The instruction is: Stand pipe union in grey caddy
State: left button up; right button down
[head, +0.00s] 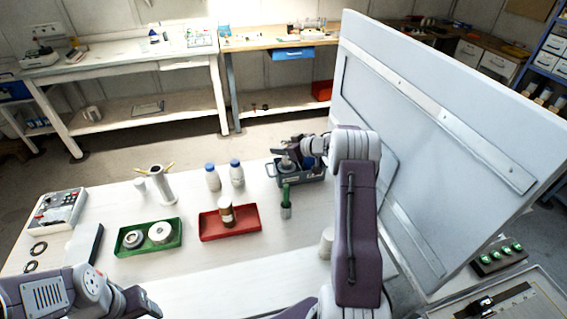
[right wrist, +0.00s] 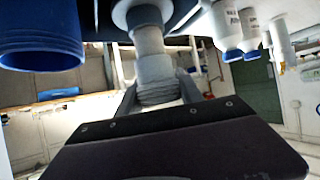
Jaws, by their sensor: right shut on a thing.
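The grey caddy (head: 312,178) stands at the back right of the white table, partly hidden by my right arm. My right gripper (head: 291,157) is over its left part, shut on the grey pipe union (head: 286,164). In the right wrist view the pipe union (right wrist: 148,45) shows as a ribbed grey body with a wider collar, between the fingers of the right gripper (right wrist: 158,95). I cannot tell whether it touches the caddy floor. My left gripper (head: 138,301) is low at the left front, and its fingers do not show clearly.
A red tray (head: 240,232) with a brown jar and a green tray (head: 128,249) with round parts lie nearer. A large tilted panel (head: 440,130) rises at the right.

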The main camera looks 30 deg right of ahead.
jog(key=shift+w+d+f, duration=0.1)
jog(key=shift+d+f, duration=0.3)
jog(key=shift+f, duration=0.2)
jog(key=f, duration=0.3)
jog(key=shift+s+a, duration=0.25)
jog(key=shift+a, duration=0.15)
jog(key=shift+w+d+f, duration=0.15)
jog(key=shift+d+f, duration=0.05)
jog(key=shift+f, duration=0.15)
jog(key=c, duration=0.8)
grip_release()
jog(key=shift+a, duration=0.1)
jog(key=shift+o, duration=0.2)
jog(key=v, duration=1.2)
